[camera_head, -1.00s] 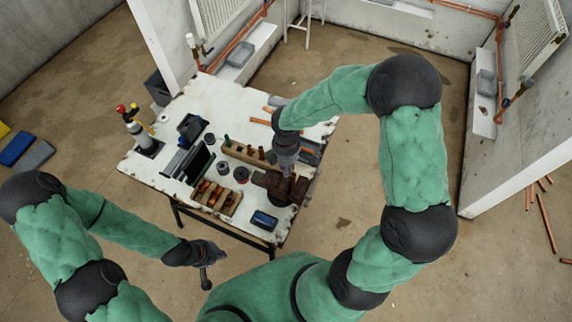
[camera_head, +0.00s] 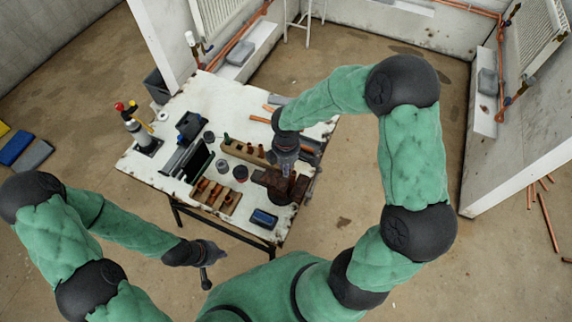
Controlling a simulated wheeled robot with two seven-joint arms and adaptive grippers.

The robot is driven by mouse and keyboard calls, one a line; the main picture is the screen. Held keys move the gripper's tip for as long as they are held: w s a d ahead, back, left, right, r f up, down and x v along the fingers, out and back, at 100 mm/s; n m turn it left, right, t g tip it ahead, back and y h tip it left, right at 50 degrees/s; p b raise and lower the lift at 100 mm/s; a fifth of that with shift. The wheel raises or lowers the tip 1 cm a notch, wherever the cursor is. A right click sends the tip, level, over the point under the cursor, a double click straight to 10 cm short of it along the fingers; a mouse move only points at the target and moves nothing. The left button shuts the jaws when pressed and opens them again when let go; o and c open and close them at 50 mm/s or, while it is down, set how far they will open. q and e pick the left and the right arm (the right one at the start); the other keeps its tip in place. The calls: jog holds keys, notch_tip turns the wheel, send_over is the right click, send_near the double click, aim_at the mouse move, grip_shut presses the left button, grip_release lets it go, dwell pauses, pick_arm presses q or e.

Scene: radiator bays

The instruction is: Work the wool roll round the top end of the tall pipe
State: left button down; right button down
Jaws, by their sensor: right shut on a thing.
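A brown vise (camera_head: 270,181) stands at the right front of the white workbench (camera_head: 235,95). The tall pipe (camera_head: 291,184), copper coloured, shows as a short upright piece at the vise, just under my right gripper. My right gripper (camera_head: 287,172) points down over the pipe's top end and is shut. The wool roll is too small to make out and is hidden at the fingers. My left gripper (camera_head: 206,268) hangs in front of the bench, away from the vise; its finger opening cannot be made out.
Wooden racks with copper fittings (camera_head: 215,196), dark round tins (camera_head: 240,173) and a blue box (camera_head: 264,219) stand close to the vise. A gas torch (camera_head: 138,130) stands at the bench's left. Loose copper pipes (camera_head: 547,222) lie on the floor at right. The floor right of the bench is clear.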

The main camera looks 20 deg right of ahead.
jog(key=shift+f+b, duration=0.85)
jog(key=shift+f, duration=0.35)
jog(key=shift+f, duration=0.1)
jog(key=shift+f, duration=0.2)
jog(key=shift+d, duration=0.2)
